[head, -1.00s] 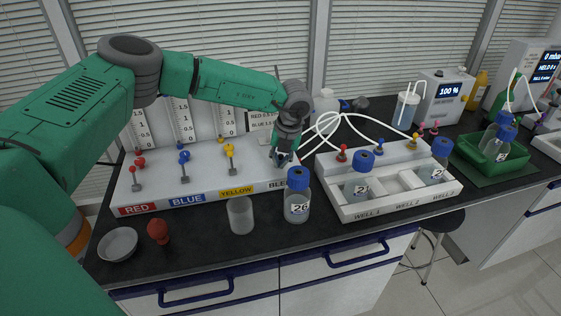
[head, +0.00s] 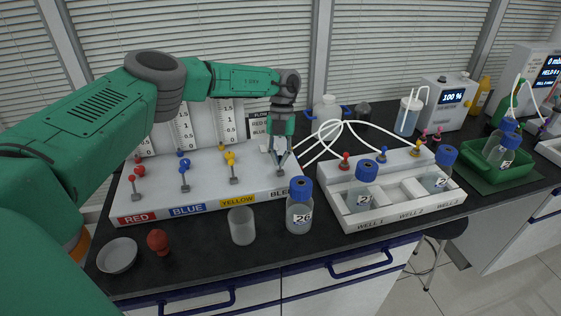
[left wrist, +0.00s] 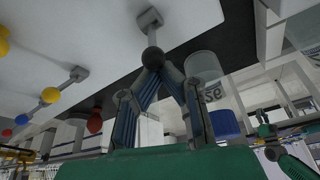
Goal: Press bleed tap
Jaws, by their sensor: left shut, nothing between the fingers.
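The bleed tap shows in the left wrist view as a black ball knob (left wrist: 152,57) on a short grey lever from a grey base (left wrist: 149,18). In the head view the tap is mostly hidden behind my fingers, above the partly covered BLEED label (head: 279,194) on the white panel (head: 205,181). My left gripper (head: 281,168) points down there, shut and empty. In the left wrist view its fingertips (left wrist: 162,70) are right by the knob; I cannot tell whether they touch it.
Red (head: 138,171), blue (head: 184,162) and yellow (head: 231,158) taps stand left on the panel. Bottle 26 (head: 299,214) and an empty beaker (head: 242,226) stand close in front. The well rack (head: 392,207) and white tubes (head: 330,128) are to the right.

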